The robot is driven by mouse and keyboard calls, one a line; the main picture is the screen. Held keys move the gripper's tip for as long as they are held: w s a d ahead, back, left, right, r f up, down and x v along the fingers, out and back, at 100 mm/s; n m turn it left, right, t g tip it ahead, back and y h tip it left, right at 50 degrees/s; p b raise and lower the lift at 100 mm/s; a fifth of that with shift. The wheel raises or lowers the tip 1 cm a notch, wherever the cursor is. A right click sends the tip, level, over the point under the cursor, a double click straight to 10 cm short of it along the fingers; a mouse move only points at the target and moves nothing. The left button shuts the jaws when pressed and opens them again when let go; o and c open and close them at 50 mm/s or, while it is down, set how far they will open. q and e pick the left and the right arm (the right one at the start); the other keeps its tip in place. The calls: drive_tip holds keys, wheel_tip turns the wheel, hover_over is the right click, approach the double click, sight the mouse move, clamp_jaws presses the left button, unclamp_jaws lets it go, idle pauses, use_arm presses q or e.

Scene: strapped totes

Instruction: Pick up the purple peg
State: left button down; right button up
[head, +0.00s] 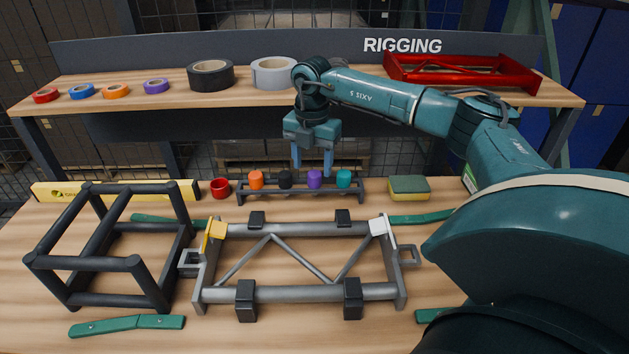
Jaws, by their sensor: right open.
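The purple peg (314,179) stands in a dark rack (300,195) at the back of the near table. An orange peg (256,179) and a black peg (286,179) stand to its left, and a teal peg (344,178) to its right. My right gripper (312,172) is open, with its fingers pointing down at the rack, around or just behind the purple peg. The fingertips are partly hidden by the pegs, so I cannot tell whether they touch it. My left gripper is not in view.
A grey truss frame (300,292) lies in front of the rack, with a black tube frame (97,262) to its left. A red cup (220,188) and a sponge (408,188) flank the rack. The back shelf (190,98) holds tape rolls and a red frame (460,72).

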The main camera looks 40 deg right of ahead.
sight(314, 173)
drive_tip(key=f, duration=0.2)
drive_tip(key=d+f, duration=0.1)
drive_tip(key=f, duration=0.1)
drive_tip(key=shift+w+f, duration=0.2)
drive_tip(key=shift+f, duration=0.1)
drive_tip(key=shift+c, duration=0.2)
drive_tip(key=c, duration=1.1)
